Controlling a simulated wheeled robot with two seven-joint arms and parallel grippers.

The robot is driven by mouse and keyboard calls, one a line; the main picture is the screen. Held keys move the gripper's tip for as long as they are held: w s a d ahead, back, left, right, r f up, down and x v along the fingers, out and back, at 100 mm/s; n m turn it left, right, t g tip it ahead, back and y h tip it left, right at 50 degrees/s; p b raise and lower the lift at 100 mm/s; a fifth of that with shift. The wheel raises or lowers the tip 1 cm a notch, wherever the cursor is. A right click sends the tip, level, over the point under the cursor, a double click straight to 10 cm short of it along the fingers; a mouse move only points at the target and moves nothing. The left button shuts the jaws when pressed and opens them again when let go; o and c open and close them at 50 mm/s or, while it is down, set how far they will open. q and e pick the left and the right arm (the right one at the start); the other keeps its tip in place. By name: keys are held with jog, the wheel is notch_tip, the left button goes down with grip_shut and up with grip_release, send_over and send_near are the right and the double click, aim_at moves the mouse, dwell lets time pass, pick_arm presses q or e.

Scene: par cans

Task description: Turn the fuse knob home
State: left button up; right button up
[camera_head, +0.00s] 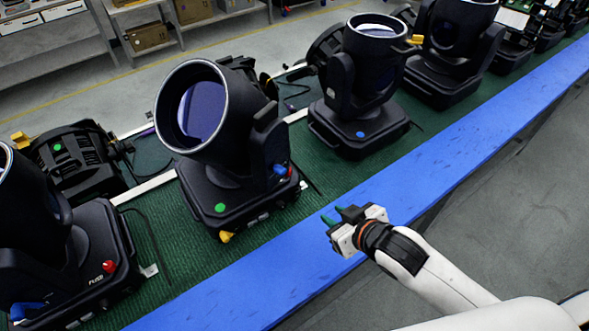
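A red fuse knob (109,267) sits on the base of the black stage light (75,250) at the lower left, beside white lettering that seems to read FUSE. The exact angle of the knob is too small to tell. My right gripper (334,217) is over the blue edge strip, right of the middle light and well apart from the red knob. My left gripper is out of view.
More black moving-head lights stand in a row on the green bench mat (160,215). The middle light (235,150) has a green dot, a yellow part and blue and red parts. The blue strip (470,130) along the bench edge is clear. Shelves with boxes (148,37) stand behind.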

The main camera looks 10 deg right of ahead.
aim_at(294, 179)
jog(key=w+r+n+t+y, duration=0.2)
jog(key=w+r+n+y, duration=0.1)
jog(key=w+r+y, duration=0.15)
jog(key=shift+h, duration=0.25)
jog(key=p+x, duration=0.1)
jog(key=x, duration=0.4)
jog(key=p+x, duration=0.2)
jog(key=x, duration=0.3)
jog(key=shift+s+a+r, duration=0.2)
jog(key=shift+a, duration=0.2)
jog(key=shift+w+a+f+p, duration=0.35)
jog(key=shift+w, duration=0.15)
jog(key=shift+g, duration=0.3)
grip_shut()
